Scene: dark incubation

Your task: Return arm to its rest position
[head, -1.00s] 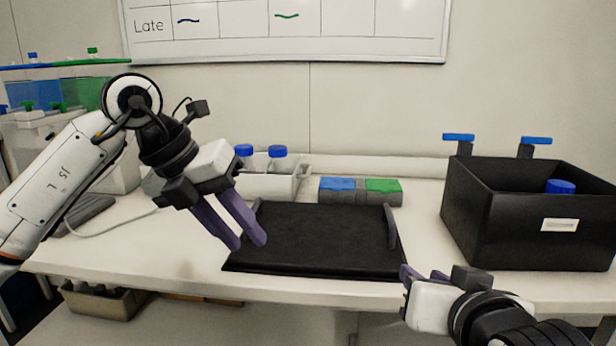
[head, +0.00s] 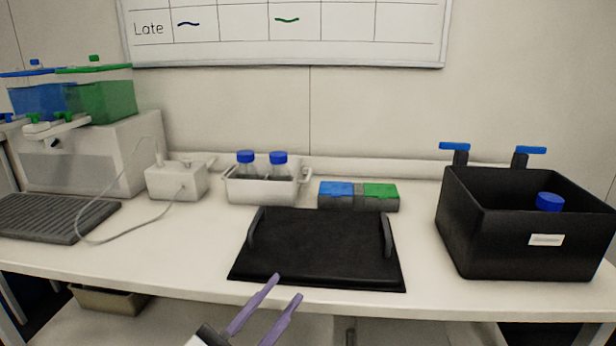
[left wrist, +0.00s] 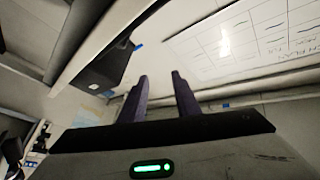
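My left gripper (head: 268,306) shows at the bottom of the head view, in front of the table's front edge and below the black tray. Its two purple fingers are apart with nothing between them. In the left wrist view the same fingers (left wrist: 160,98) are also spread and empty, pointing toward the wall side. My right gripper is not in the head view. No object is held by the left gripper.
A black tray with handles (head: 315,270) lies mid-table. A black bin (head: 500,235) with a blue-capped bottle (head: 549,202) stands right. A white rack with two bottles (head: 262,190), blue and green boxes (head: 358,205) and a white device (head: 177,181) stand behind. The front left tabletop is clear.

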